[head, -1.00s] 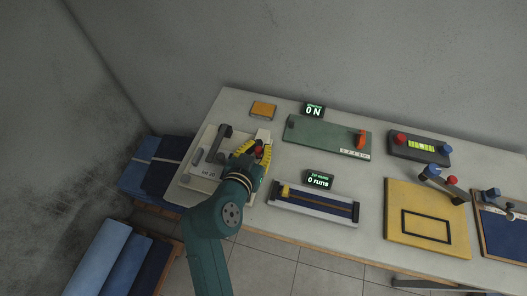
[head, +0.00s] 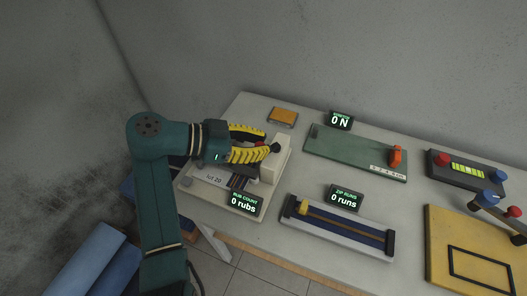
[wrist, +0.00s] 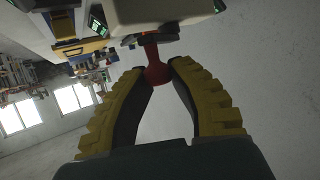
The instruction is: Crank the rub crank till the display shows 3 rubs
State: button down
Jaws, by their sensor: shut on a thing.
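The rub tester (head: 273,165) is a pale machine on a light base at the left end of the bench. Its crank has a red knob, which the wrist view shows between my fingertips (wrist: 157,72). My gripper (head: 265,148), with yellow ribbed fingers, is shut on this knob. It reaches in from the left in the head view, and its fingers hide most of the crank there. The rub count display (head: 241,203) at the front of the tester reads 0 rubs.
A zip tester (head: 342,228) with a display (head: 345,198) reading 0 runs stands to the right. Behind it are a green board (head: 350,152) with an orange handle and a display (head: 340,120) reading 0 N. An orange block (head: 283,117) lies at the back.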

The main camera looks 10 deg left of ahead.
jog(key=shift+w+a+f+m+g+h+b, duration=0.15)
jog(key=shift+f+m+g+b, duration=0.05)
jog(key=shift+m+g+b, duration=0.3)
jog(key=shift+w+a+f+m+g+h+b, duration=0.1)
jog(key=shift+f+m+g+h+b, duration=0.05)
jog(key=shift+m+g+b, duration=0.3)
jog(key=shift+w+a+m+g+b, duration=0.1)
jog(key=shift+m+g+b, duration=0.15)
jog(key=shift+g+b, duration=0.25)
jog(key=c, duration=0.9)
grip_release()
jog(key=shift+r, duration=0.15)
jog(key=shift+h, duration=0.3)
notch_tip(320, 180, up, 10)
